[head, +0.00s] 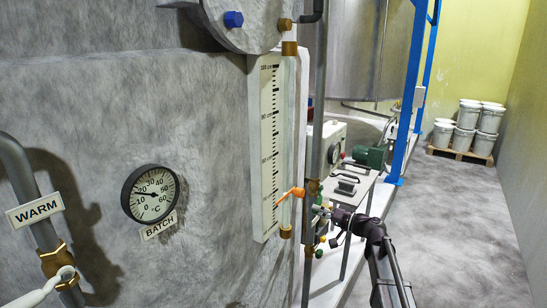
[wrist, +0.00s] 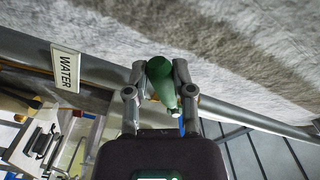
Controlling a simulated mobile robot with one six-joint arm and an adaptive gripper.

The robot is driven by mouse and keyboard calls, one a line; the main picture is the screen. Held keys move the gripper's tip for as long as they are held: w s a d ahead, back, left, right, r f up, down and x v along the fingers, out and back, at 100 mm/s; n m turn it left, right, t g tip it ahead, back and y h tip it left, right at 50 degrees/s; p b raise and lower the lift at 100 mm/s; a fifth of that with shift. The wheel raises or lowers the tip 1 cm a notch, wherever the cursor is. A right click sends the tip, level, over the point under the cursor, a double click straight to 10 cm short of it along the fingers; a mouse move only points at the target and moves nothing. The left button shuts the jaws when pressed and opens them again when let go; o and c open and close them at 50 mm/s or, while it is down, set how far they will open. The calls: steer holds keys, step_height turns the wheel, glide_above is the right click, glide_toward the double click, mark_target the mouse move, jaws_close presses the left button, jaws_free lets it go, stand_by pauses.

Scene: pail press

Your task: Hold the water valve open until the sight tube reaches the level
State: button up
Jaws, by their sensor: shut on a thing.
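In the wrist view my gripper (wrist: 160,72) is shut on a green valve handle (wrist: 161,82), one finger on each side of it. A WATER label (wrist: 66,71) is on the pipe to its left. In the head view my gripper (head: 321,210) is small, beside the pipe right of the gauge, and the handle is mostly hidden there. The sight tube (head: 287,150) stands upright beside a white scale board (head: 269,150). I cannot make out the water level in the tube.
A grey tank wall (head: 110,110) fills the left, with a BATCH dial (head: 150,194) and a WARM-labelled pipe (head: 35,210) with a pale handle (head: 45,290). A blue post (head: 408,100) stands behind. White pails (head: 467,115) sit on a pallet; the floor at right is clear.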

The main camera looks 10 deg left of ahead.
steer(key=shift+w+f, duration=0.1)
steer(key=shift+o, duration=0.2)
steer(key=shift+w+d+f+b, duration=0.3)
steer(key=shift+w+f+b, duration=0.35)
steer(key=shift+w+b, duration=0.2)
stand_by(6.8)
